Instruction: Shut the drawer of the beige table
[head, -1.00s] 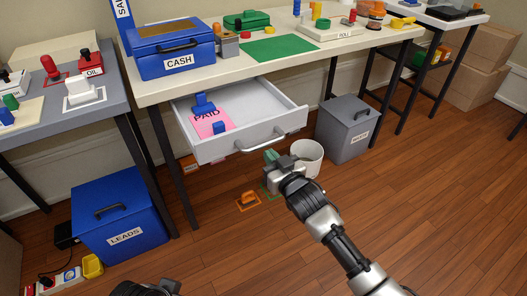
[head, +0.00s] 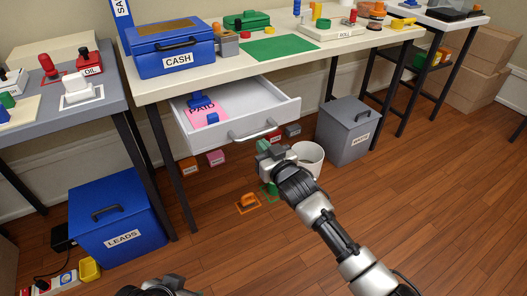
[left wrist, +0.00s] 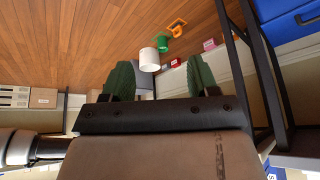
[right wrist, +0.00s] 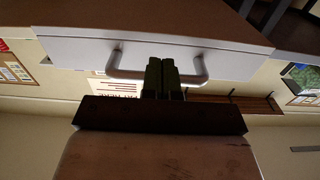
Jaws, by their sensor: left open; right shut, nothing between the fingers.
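The white drawer (head: 222,137) of the beige table (head: 300,60) stands partly open, below the tabletop. Its curved grey handle (head: 255,133) is on the front; drawer front and handle (right wrist: 128,74) also fill the top of the right wrist view. A pink PAID sheet (head: 205,107) and blue pieces lie inside. My right gripper (head: 266,148) is shut and empty at the handle; in the right wrist view its fingertips (right wrist: 163,62) overlap the handle bar, and I cannot tell whether they touch. My left gripper (left wrist: 160,78) is open and empty, away from the drawer.
A white bin (head: 309,158) and a grey waste box (head: 347,130) stand on the floor right of the drawer. A blue LEADS box (head: 118,220) stands at left. The table's dark leg (head: 172,170) is beside the drawer.

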